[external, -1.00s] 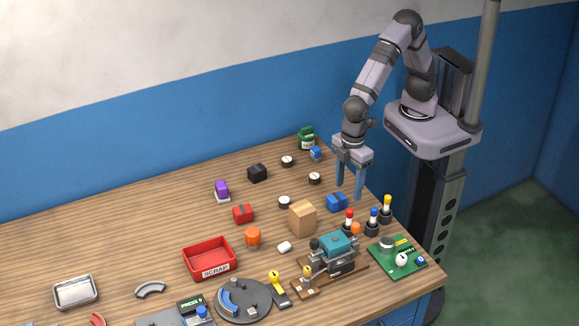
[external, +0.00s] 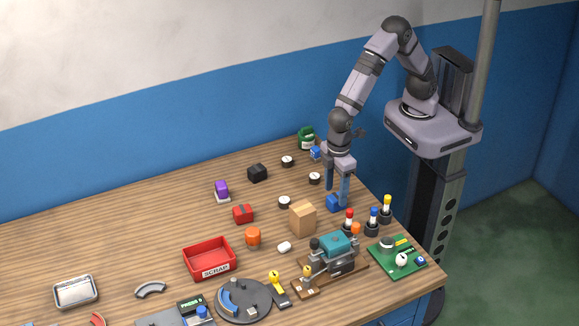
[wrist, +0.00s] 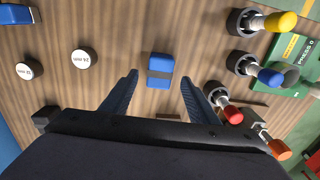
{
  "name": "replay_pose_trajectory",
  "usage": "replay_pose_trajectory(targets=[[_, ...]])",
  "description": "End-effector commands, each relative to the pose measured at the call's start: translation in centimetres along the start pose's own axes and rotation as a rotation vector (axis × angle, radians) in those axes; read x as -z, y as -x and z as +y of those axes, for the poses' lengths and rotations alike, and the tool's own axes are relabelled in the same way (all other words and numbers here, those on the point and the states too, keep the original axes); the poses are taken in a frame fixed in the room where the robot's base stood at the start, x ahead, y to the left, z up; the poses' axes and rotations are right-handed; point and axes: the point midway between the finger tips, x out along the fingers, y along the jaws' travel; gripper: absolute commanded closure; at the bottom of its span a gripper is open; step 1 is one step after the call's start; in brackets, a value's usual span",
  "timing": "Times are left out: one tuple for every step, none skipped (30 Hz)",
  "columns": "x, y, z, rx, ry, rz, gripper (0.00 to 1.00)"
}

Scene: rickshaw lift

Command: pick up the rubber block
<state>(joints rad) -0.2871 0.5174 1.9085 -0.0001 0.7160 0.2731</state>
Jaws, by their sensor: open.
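A blue block (external: 333,204) with a darker band lies on the table near its right edge. It also shows in the wrist view (wrist: 160,71), ahead of and between the fingertips. My gripper (external: 338,197) is open and points down just over this block. In the wrist view, its two fingers (wrist: 159,78) are spread, with nothing held between them. A plain black block (external: 257,173) sits farther back on the table, away from my gripper. The pictures do not tell which block is rubber.
A cardboard-coloured box (external: 303,219) and a teal machine (external: 337,246) stand in front. White-topped discs (external: 314,178) lie behind. A red scrap tray (external: 210,272) is farther left.

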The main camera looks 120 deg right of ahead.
Motion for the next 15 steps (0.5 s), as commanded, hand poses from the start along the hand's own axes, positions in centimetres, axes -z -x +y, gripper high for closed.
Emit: replay_pose_trajectory(targets=[[-0.2,-0.4,0.1,-0.002,0.0,-0.006,0.45],[-0.1,-0.7,0.1,-0.001,0.0,-0.005,0.45],[-0.2,-1.2,0.1,-0.001,0.0,-0.005,0.45],[-0.2,-1.6,0.1,-0.001,0.0,-0.005,0.45],[-0.2,-1.9,0.1,-0.001,0.0,-0.005,0.45],[-0.1,-2.5,0.1,-0.001,0.0,-0.004,0.45],[-0.1,-2.8,0.1,-0.001,0.0,-0.003,0.45],[-0.1,-3.0,0.1,-0.001,0.0,-0.003,0.45],[-0.1,-3.4,0.1,-0.001,0.0,-0.002,0.45],[-0.1,-3.5,0.1,0.0,0.0,-0.001,0.45],[-0.1,-3.7,0.1,0.0,0.0,-0.001,0.45],[-0.1,-3.8,0.1,0.0,0.0,-0.001,0.45],[-0.1,-3.9,0.1,0.0,0.0,0.0,0.45],[-0.1,-3.9,0.1,0.0,0.0,0.0,0.45],[-0.1,-4.0,0.1,0.0,0.0,0.0,0.45]])
